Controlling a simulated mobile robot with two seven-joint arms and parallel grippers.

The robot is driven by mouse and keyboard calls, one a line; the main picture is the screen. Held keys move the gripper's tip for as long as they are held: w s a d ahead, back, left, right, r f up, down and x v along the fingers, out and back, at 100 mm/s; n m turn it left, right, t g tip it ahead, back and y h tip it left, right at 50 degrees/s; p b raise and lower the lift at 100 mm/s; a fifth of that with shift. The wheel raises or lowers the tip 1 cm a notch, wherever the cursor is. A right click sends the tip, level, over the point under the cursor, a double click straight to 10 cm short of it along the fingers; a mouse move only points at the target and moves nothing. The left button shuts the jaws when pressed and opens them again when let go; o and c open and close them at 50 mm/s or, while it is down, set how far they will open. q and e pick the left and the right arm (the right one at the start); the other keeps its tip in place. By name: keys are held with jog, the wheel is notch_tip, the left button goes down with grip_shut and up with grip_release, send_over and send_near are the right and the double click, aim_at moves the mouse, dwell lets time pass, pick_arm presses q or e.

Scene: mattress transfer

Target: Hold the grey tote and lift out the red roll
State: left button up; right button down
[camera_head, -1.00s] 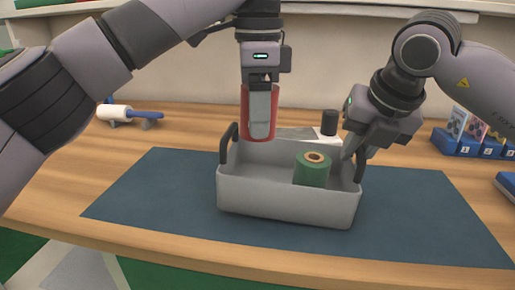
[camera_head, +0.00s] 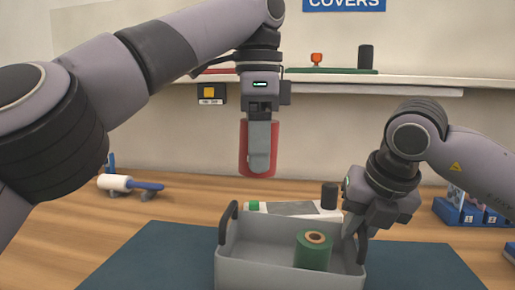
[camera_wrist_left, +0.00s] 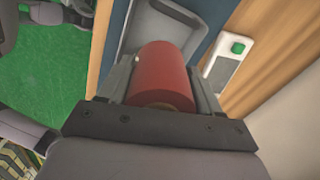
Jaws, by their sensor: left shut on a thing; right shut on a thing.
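The red roll (camera_head: 244,150) is upright in my left gripper (camera_head: 259,150), well above the grey tote and clear of its rim. The roll also shows between the fingers in the left wrist view (camera_wrist_left: 165,75). The grey tote (camera_head: 275,272) stands on the blue mat with a dark handle at each end. My right gripper (camera_head: 357,228) is shut at the tote's right end, on the right handle, which it partly hides. A green roll (camera_head: 312,252) with a brown core stands inside the tote, toward the right.
Behind the tote lie a white device with a green button (camera_head: 254,206) and a black cylinder (camera_head: 329,195). A white lint roller (camera_head: 115,183) rests at the left. Blue numbered boxes (camera_head: 468,213) stand at the right. A shelf (camera_head: 400,84) runs along the wall.

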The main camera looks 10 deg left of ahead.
jog(key=shift+r, duration=0.1)
jog(key=c, duration=1)
grip_release()
